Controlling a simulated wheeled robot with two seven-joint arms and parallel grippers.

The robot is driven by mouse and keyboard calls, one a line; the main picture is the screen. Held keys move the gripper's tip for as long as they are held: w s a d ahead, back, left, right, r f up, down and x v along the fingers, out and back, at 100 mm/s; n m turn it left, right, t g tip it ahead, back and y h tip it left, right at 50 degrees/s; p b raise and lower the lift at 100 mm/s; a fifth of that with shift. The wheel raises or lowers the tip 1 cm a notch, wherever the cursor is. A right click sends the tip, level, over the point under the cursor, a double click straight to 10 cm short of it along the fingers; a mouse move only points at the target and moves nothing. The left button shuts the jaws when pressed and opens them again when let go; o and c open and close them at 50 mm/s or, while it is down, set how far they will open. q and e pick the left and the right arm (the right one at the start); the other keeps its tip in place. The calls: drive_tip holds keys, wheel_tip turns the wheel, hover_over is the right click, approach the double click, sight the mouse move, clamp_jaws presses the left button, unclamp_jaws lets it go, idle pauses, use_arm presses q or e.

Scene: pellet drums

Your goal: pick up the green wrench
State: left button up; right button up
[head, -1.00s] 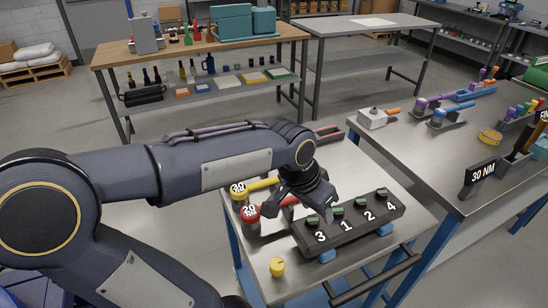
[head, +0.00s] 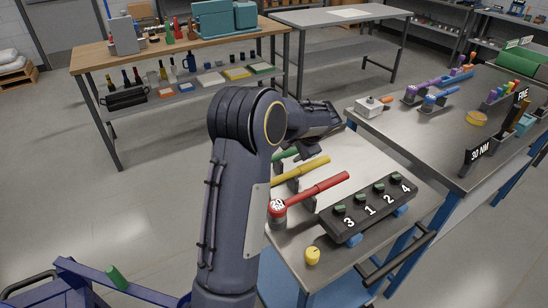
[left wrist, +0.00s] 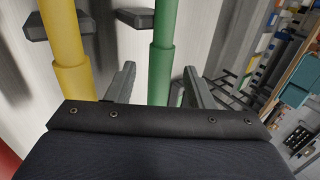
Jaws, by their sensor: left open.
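The green wrench (head: 286,154) lies at the far side of the steel cart top, mostly hidden behind my left arm in the head view. In the left wrist view its green handle (left wrist: 166,55) runs between the two fingers of my left gripper (left wrist: 160,80). The fingers are apart, with a gap on each side of the handle. In the head view the left gripper (head: 306,148) is by the far edge of the cart, at the green wrench. My right gripper is not in view.
A yellow wrench (head: 305,168) and a red wrench (head: 322,187) lie alongside, nearer. The yellow one is close beside the left finger in the wrist view. A numbered black block (head: 367,210) and a yellow knob (head: 313,256) are at the cart's front. A steel bench (head: 440,135) stands to the right.

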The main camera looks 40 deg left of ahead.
sight(293, 150)
use_arm(q)
drive_tip(key=shift+x, duration=1.55)
drive_tip(key=shift+r, duration=0.15)
clamp_jaws()
